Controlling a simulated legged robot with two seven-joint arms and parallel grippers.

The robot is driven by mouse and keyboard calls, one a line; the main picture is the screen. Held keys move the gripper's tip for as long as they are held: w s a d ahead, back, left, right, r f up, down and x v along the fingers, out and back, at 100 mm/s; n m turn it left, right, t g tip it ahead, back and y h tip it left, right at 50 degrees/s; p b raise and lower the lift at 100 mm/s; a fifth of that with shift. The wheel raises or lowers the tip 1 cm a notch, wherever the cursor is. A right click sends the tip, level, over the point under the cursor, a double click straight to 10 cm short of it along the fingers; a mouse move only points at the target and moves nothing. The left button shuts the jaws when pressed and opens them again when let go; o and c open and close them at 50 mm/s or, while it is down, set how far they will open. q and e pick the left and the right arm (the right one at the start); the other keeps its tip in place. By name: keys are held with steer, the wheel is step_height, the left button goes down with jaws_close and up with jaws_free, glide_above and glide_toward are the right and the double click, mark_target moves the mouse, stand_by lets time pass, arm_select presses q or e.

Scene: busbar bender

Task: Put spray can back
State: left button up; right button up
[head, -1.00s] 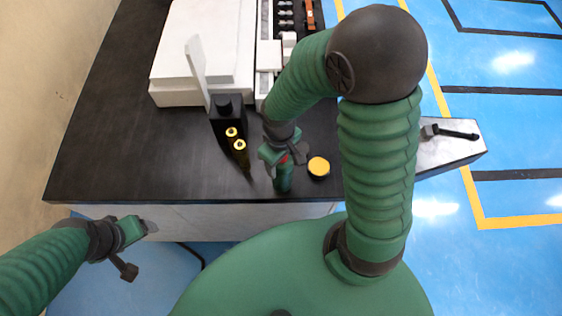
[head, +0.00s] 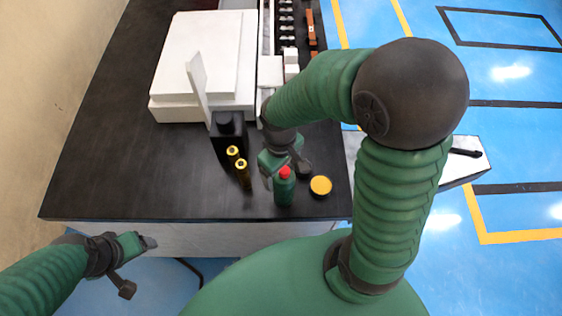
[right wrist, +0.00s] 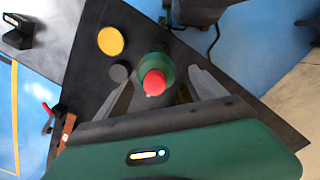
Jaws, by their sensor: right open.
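The spray can (head: 285,190) is green with a red cap and stands upright on the black table near its front edge. My right gripper (head: 272,172) is open just behind and left of it in the head view. In the right wrist view the can (right wrist: 154,62) shows between the spread fingers of my right gripper (right wrist: 160,88), with its red cap toward the camera. Whether a finger touches it I cannot tell. My left gripper (head: 143,243) is off the table's front edge at the left, away from the can; its jaw opening is unclear.
A round tin with a yellow lid (head: 320,186) stands right of the can. Two yellow-topped dark cylinders (head: 238,160) stand to its left, by a black block (head: 228,126). A white machine (head: 205,65) fills the back. The table's left part is bare.

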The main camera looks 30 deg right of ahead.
steer(key=r, duration=0.2)
steer(key=d+r, duration=0.1)
steer(key=r, duration=0.4)
steer(key=shift+s+d+b, duration=0.15)
steer(key=shift+s+b, duration=0.15)
steer(key=shift+b, duration=0.05)
steer(key=shift+w+a, duration=0.25)
steer(key=shift+w, duration=0.05)
steer(key=shift+s+a, duration=0.15)
steer(key=shift+a, duration=0.05)
steer(key=shift+d, duration=0.35)
steer(key=shift+a, duration=0.15)
